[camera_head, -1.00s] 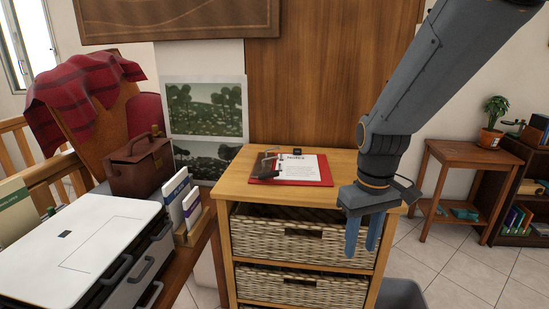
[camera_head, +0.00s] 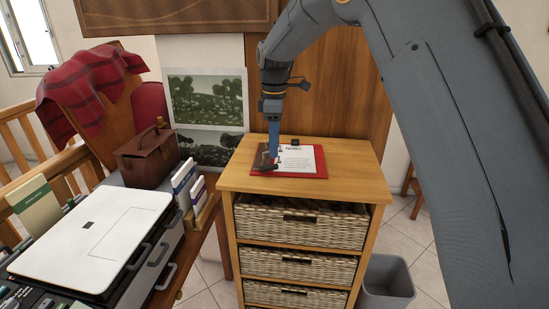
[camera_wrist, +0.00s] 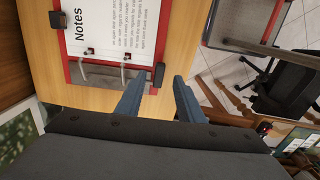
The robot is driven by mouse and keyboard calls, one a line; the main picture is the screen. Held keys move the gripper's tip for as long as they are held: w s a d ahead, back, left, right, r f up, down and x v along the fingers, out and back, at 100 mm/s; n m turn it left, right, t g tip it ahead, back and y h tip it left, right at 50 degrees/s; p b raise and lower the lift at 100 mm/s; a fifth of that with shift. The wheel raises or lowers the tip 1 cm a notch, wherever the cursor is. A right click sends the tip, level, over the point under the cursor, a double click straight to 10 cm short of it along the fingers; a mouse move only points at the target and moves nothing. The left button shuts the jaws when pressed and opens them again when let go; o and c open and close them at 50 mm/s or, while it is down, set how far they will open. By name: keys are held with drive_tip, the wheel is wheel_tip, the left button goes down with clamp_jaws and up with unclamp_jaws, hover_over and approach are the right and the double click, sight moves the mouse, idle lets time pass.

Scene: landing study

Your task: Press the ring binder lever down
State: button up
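A red ring binder (camera_head: 316,174) lies open on top of the wooden drawer unit, with a white page headed "Notes" (camera_wrist: 108,30) in it. In the wrist view two metal rings (camera_wrist: 125,72) rise from a grey plate (camera_wrist: 95,76) along one edge of the page. A small black piece (camera_wrist: 159,74), which looks like the lever, sits at the end of the plate. My gripper (camera_head: 272,158) points down at the binder's left part and partly hides it. In the wrist view its two blue fingers (camera_wrist: 157,82) are apart with nothing between them. I cannot tell whether they touch the binder.
A black clip (camera_wrist: 56,19) sits at another binder edge. A grey bin (camera_head: 387,280) stands right.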

sight(274, 165)
drive_tip(key=shift+f+p, duration=0.9)
drive_tip(key=shift+f, duration=2)
drive_tip(key=shift+c, duration=0.2)
